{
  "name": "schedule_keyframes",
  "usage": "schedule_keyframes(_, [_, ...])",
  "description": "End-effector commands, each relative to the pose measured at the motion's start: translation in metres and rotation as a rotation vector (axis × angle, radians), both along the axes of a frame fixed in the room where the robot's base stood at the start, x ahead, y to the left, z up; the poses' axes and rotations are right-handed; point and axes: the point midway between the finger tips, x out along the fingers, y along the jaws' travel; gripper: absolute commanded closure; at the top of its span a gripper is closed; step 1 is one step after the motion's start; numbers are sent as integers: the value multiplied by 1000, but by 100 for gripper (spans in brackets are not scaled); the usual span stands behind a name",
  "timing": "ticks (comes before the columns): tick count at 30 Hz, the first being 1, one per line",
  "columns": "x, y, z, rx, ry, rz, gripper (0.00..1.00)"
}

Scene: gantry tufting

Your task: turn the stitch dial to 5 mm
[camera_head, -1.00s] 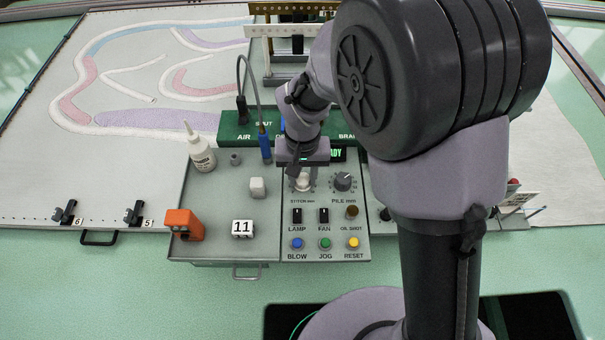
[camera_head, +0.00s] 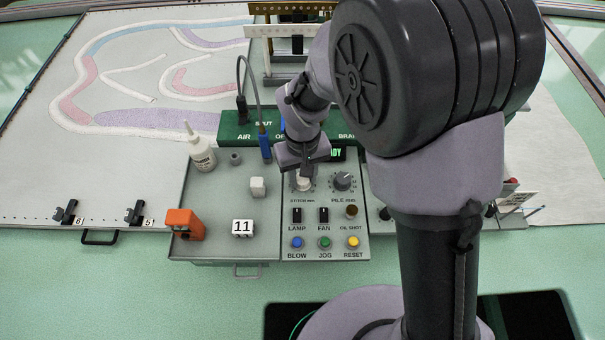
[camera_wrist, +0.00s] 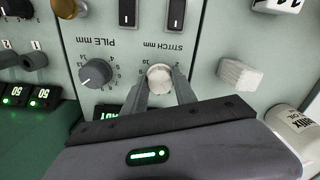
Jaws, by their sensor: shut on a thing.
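The stitch dial (camera_wrist: 159,78) is a pale round knob above the "STITCH mm" label, upside down in the wrist view. It also shows in the head view (camera_head: 304,184), partly under my gripper. My gripper (camera_wrist: 160,84) is shut on the dial, with one finger on each side of it. In the wrist view its printed scale is largely covered by the fingers, and I cannot read which number the dial points to. In the head view my gripper (camera_head: 304,170) sits over the dial, turned at an angle.
The dark pile dial (camera_head: 342,181) stands close to the right. Lamp (camera_head: 297,215) and fan (camera_head: 323,215) switches and coloured buttons lie nearer. A white block (camera_head: 257,187), a bottle (camera_head: 201,152) and an orange object (camera_head: 184,223) stand to the left.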

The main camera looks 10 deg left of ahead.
Motion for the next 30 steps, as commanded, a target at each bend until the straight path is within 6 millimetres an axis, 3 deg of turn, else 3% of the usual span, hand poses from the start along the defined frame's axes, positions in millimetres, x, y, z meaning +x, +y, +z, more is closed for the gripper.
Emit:
schedule_keyframes(2, [1,0,1,2,-3,0,100])
schedule_keyframes(3, [1,0,1,2,-3,0,61])
schedule_keyframes(6, [1,0,1,1,-2,0,45])
schedule_keyframes(17, [1,0,7,1,-2,-1,45])
schedule_keyframes(20, [1,1,26,2,-3,-1,45])
schedule_keyframes(30, [1,1,135,3,-5,-1,45])
